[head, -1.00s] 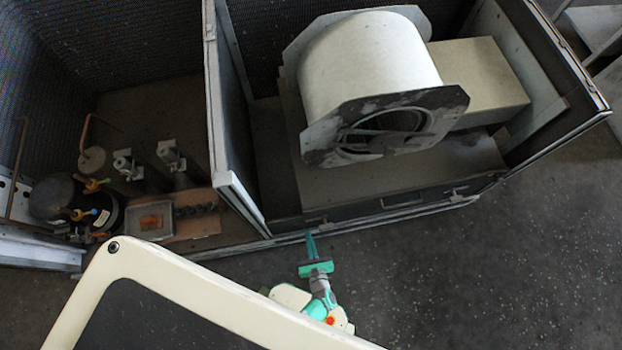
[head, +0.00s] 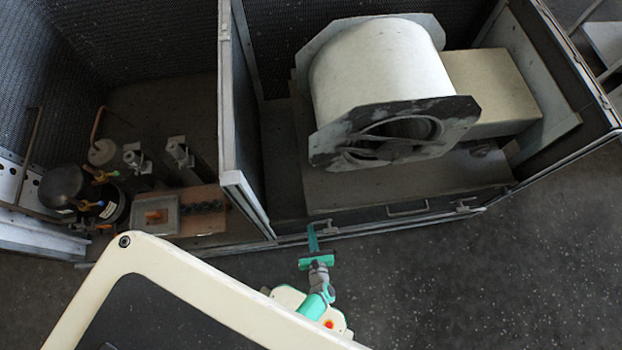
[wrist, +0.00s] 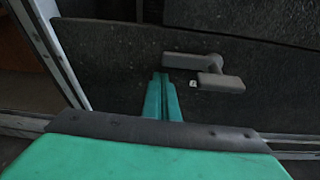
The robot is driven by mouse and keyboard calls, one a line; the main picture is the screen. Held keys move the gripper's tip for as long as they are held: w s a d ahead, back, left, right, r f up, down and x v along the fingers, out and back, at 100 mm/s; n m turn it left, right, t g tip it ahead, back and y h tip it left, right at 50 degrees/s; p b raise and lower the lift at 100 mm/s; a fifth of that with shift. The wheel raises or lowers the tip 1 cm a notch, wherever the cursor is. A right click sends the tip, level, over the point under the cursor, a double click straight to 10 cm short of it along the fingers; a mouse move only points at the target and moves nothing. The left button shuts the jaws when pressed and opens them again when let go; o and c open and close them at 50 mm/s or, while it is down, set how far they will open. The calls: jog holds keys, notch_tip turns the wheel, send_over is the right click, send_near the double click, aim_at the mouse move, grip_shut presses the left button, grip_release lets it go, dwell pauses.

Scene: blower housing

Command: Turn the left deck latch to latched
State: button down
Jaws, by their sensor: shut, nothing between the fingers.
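The left deck latch (wrist: 208,70) is a dark grey handle on the dark front panel of the deck, seen in the wrist view just right of and beyond my fingertips. Its upper bar lies about level in the picture, with a shorter grip below its right end. My gripper (wrist: 164,80) is shut and empty, its green fingers pointing at the panel left of the latch. I cannot tell whether the fingertips touch the panel. In the head view my gripper (head: 312,232) is at the deck's front edge, near its left end; the latch there is too small to make out clearly.
The blower (head: 380,80) sits on the deck (head: 400,180). A recessed handle (head: 407,208) and a second latch (head: 464,207) are farther right on the front. A divider post (head: 247,200) stands just left of my gripper. Open floor (head: 460,290) lies in front.

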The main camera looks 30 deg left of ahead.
jog(key=shift+r, duration=0.55)
jog(key=shift+w+r, duration=0.1)
dwell(0.7)
jog(key=shift+d, duration=0.1)
